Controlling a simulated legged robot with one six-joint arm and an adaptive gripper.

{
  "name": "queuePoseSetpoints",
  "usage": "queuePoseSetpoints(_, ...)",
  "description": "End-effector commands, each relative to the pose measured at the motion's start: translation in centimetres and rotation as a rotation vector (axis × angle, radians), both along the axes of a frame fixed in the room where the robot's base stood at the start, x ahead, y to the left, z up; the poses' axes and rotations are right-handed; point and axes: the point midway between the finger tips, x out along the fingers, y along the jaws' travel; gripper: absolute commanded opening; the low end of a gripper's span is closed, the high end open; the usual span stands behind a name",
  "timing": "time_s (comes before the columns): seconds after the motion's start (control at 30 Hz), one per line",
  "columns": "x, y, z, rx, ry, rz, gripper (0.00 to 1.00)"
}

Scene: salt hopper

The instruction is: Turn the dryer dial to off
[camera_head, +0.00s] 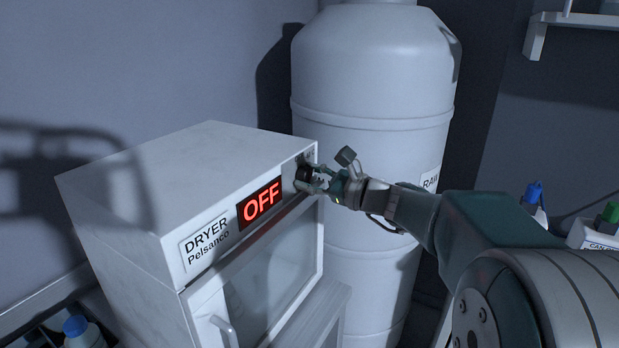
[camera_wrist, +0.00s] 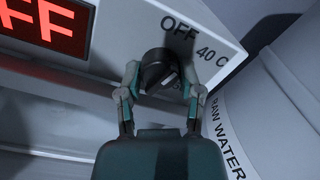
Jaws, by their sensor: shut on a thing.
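The white dryer (camera_head: 130,185) stands on the left, with a red lit display (camera_head: 261,203) reading OFF. The black dial (camera_head: 303,174) is at the right end of its front panel. In the wrist view the dial (camera_wrist: 160,70) sits below the printed words OFF and 40 C, and other print beside it is partly hidden. My gripper (camera_head: 316,179) is at the dial. In the wrist view my gripper's two fingers (camera_wrist: 157,82) are on either side of the dial, shut on it.
A tall white tank (camera_head: 373,75) labelled RAW WATER stands just behind and right of the dryer. The dryer's door handle (camera_head: 222,328) is low on its front. Blue- and green-capped bottles stand at the right, and a wall shelf (camera_head: 580,20) is at upper right.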

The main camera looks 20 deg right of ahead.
Motion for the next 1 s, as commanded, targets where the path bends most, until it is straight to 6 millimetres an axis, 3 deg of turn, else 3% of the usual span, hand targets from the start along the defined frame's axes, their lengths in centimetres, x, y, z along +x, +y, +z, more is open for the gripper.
queuePoseSetpoints(0.4,0.01,0.02,-0.05,-0.167,-0.167,0.002,0.0)
queuePoseSetpoints(1.0,0.0,0.05,-0.11,-0.205,-0.201,0.003,0.0)
